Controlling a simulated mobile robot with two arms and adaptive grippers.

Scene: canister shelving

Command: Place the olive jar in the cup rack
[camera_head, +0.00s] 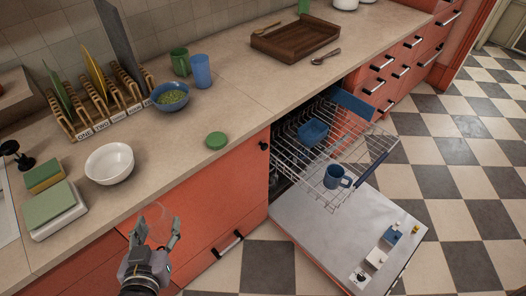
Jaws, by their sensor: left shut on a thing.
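My left gripper (157,222) is in front of the counter's edge at the lower left, with its fingers around a faint, clear object that looks like the glass olive jar (158,216). The jar's outline is hard to make out, and no contents show in it. The cup rack (345,150) is the wire upper rack pulled out of the open dishwasher, right of my gripper. A blue mug (335,177) stands near its front and a blue container (313,131) sits further back. My right gripper is out of view.
The open dishwasher door (340,235) lies below the rack. On the counter stand a green lid (216,140), a blue bowl of green olives (170,97), a white bowl (109,163), cups, a wooden plate rack and a wooden tray (296,37).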

